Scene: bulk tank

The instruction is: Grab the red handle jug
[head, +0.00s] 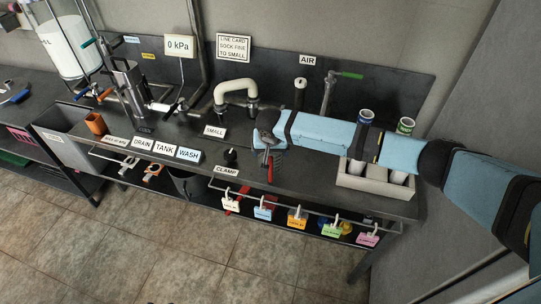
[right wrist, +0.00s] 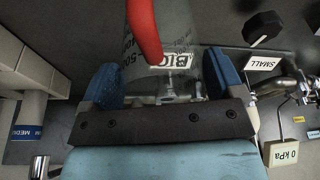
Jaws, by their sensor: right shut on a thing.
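The red handle jug (right wrist: 175,72) is clear, with a white label reading "BIO" and a thick red handle (right wrist: 144,30). In the right wrist view it sits between the blue fingers of my right gripper (right wrist: 162,82), which is shut on its body. In the head view my right gripper (head: 267,142) is over the front part of the dark bench, and the red handle (head: 270,167) shows just below it. Most of the jug is hidden there by the gripper. My left gripper is in neither view.
A grey tray (head: 376,190) with rolls stands under my right forearm. The CLAMP knob (head: 230,156) is left of the gripper, and a pale bent pipe (head: 235,88) stands behind. Coloured tags (head: 297,218) hang along the bench's front rail.

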